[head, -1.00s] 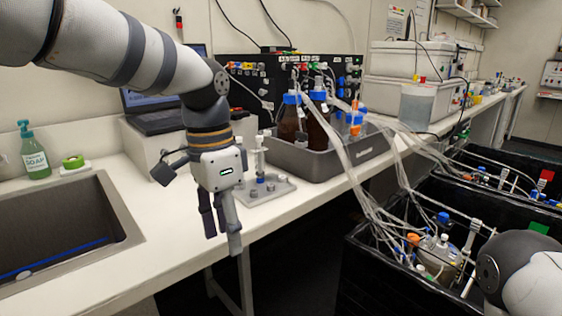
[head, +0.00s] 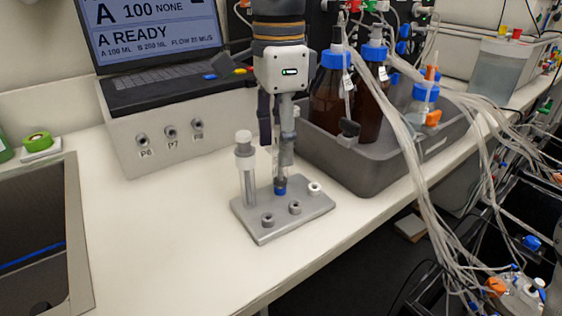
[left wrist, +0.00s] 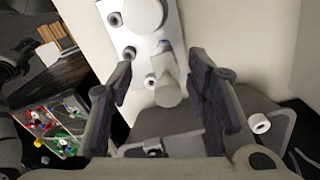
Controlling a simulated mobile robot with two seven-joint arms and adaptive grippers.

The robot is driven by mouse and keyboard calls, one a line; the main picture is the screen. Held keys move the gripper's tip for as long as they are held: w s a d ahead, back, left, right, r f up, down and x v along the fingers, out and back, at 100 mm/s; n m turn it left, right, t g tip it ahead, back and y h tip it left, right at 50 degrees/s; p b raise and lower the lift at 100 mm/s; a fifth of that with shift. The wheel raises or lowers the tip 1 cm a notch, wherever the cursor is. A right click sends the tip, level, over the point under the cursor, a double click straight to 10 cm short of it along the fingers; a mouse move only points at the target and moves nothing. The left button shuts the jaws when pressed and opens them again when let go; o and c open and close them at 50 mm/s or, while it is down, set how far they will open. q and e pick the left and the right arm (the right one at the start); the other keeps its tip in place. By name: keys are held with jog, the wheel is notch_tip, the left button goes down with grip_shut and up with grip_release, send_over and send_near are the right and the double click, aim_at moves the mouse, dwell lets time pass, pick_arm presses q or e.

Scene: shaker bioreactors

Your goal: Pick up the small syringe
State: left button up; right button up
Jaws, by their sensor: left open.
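The small syringe (head: 280,176), clear with a blue lower end, stands upright in the grey metal stand (head: 257,230). In the left wrist view the small syringe (left wrist: 167,90) shows end-on between my fingers. My left gripper (head: 276,148) points down over it, open, with a finger on either side; in the left wrist view the gripper (left wrist: 160,90) shows gaps at both sides. In the head view the near finger hides much of the syringe. A larger syringe (head: 246,178) with a white top stands upright to its left. My right gripper is out of view.
A grey tray (head: 375,182) with brown bottles (head: 330,98) and tubing (head: 410,130) stands close on the right. Behind are a laptop (head: 165,85) and a port box (head: 170,150). A sink (head: 75,230) lies left. The counter between sink and stand is clear.

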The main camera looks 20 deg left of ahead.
aim_at(280, 171)
pick_arm(q)
jog(key=f, duration=0.5)
jog(key=shift+w+f, duration=0.3)
jog(key=shift+f, duration=0.05)
grip_shut()
jog(key=shift+r, duration=0.1)
